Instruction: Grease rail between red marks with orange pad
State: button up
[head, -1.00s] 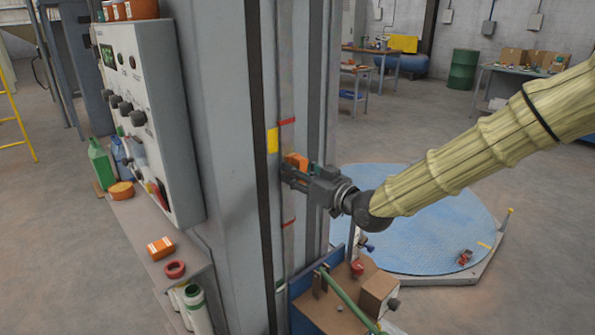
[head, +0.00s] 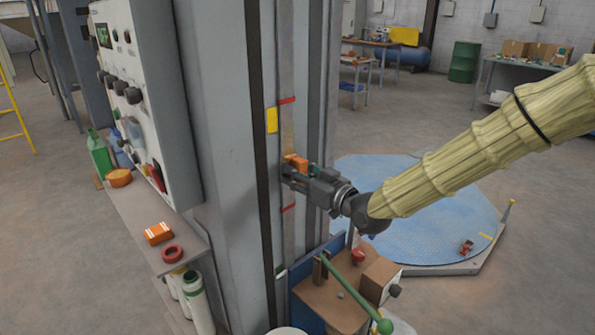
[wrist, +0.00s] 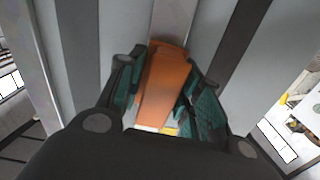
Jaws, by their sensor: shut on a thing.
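My gripper (head: 292,173) is shut on the orange pad (head: 296,161) and holds it at the rail. In the wrist view the orange pad (wrist: 163,88) sits between the two dark green finger pads, with the rail (wrist: 172,22) running beyond it. The rail (head: 288,130) is a vertical metal strip on the grey column. The upper red mark (head: 286,100) is above the pad, and the lower red mark (head: 288,208) is a little below the gripper. The pad appears to be against the rail, but I cannot tell whether it touches.
A control panel (head: 135,85) juts out left of the column, above a shelf with an orange box (head: 158,233) and a red ring (head: 172,254). A green lever (head: 355,296) and a brown box (head: 335,300) stand below the gripper. A yellow tag (head: 271,120) is beside the rail.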

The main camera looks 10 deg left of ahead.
jog(key=shift+f+b, duration=1.35)
jog(key=shift+f, duration=1.15)
jog(key=shift+f, duration=0.1)
jog(key=shift+f+b, duration=1.15)
jog(key=shift+f, duration=0.6)
notch_tip(320, 180, up, 23)
jog(key=p, duration=1.2)
send_over(288, 146)
jog(key=v, duration=0.3)
jog(key=shift+d+f, duration=0.1)
jog(key=shift+f, duration=0.05)
jog(key=shift+f+b, duration=1.45)
jog(key=shift+f, duration=0.5)
jog(key=shift+f, duration=0.15)
jog(key=shift+f+b, duration=1.15)
jog(key=shift+f, duration=0.55)
